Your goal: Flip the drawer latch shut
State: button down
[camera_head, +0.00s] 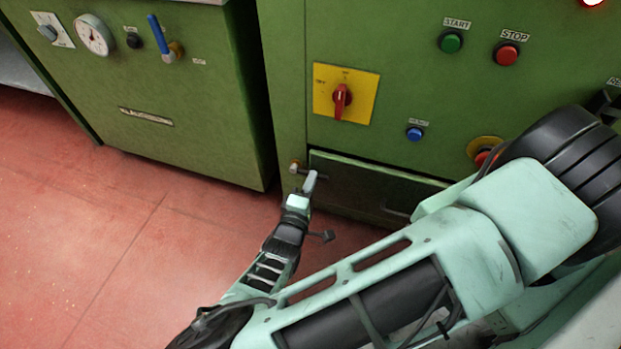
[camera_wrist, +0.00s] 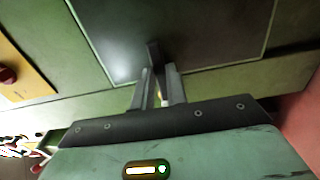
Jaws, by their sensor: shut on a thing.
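The drawer latch (camera_head: 296,166) is at the upper left corner of the dark drawer (camera_head: 365,187), low on the green machine. Its brass-coloured pivot shows just left of my gripper (camera_head: 309,182). In the wrist view, the dark latch lever (camera_wrist: 153,54) stands between the two grey fingers of my gripper (camera_wrist: 159,76), and they are shut on it. The drawer front (camera_wrist: 205,35) fills the upper part of that view. The fingers hide part of the lever, and its exact angle is hard to tell.
Above the drawer are a red rotary switch on a yellow plate (camera_head: 345,95), a blue button (camera_head: 414,134), a green start button (camera_head: 451,43) and a red stop button (camera_head: 507,54). A second green cabinet (camera_head: 150,100) stands left. The red floor (camera_head: 80,220) is clear.

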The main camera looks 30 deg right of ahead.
jog(key=shift+f, duration=0.15)
jog(key=c, duration=1.4)
grip_release()
jog(key=shift+s+a, duration=0.1)
